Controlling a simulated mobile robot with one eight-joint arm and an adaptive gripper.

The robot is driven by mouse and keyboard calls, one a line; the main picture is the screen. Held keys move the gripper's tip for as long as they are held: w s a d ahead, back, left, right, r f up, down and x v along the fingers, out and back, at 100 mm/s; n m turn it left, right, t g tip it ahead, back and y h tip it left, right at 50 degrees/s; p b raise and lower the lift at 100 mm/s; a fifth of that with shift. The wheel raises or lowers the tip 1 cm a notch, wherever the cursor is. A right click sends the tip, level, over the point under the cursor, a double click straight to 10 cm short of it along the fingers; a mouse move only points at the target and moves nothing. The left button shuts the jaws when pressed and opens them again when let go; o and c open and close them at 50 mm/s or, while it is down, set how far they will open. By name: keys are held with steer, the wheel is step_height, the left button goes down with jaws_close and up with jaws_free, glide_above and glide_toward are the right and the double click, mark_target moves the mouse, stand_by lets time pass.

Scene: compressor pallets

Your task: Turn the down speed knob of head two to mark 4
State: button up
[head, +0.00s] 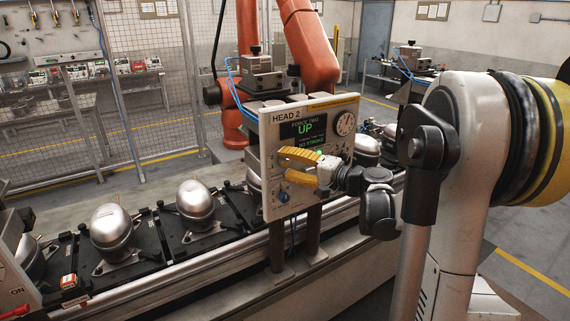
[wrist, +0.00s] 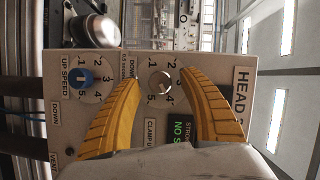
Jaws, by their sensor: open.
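The head two panel (head: 290,165) is a pale upright board labelled HEAD 2; in the wrist view it shows turned sideways (wrist: 242,90). My gripper (head: 301,168) is open in front of the panel. In the wrist view its two yellow fingers stand on either side of a round numbered dial with a small pale knob (wrist: 160,83). A partly covered label starting with DOWN is beside this dial. No contact shows, and I cannot read its pointer surely. A blue knob (wrist: 83,80) beside the UP SPEED label is left of the fingers. Another DOWN label is at the lower left.
An orange robot arm (head: 308,50) rises behind.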

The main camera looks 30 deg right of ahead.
steer(key=f+v, duration=0.1)
steer(key=v, duration=1)
steer(key=shift+r, duration=0.5)
steer(key=shift+s, duration=0.1)
steer(key=s+a+f+n+g+h+b, duration=0.1)
steer(key=a+f+n+g+b, duration=0.2)
steer(key=a, duration=0.5)
steer(key=s+a+f+n+g, duration=0.1)
steer(key=s+a+f+g, duration=0.15)
steer(key=a+f, duration=0.45)
steer(key=s+a+f+n+g+h+b, duration=0.1)
steer(key=s+a+f+n+h+b, duration=0.1)
steer(key=s, duration=0.4)
steer(key=s+a+f+n+g+h+b, duration=0.2)
steer(key=s+a+f+n+h, duration=0.2)
steer(key=s+a, duration=0.2)
steer(key=shift+s+n, duration=0.3)
steer(key=shift+n, duration=0.1)
steer(key=shift+a, duration=0.1)
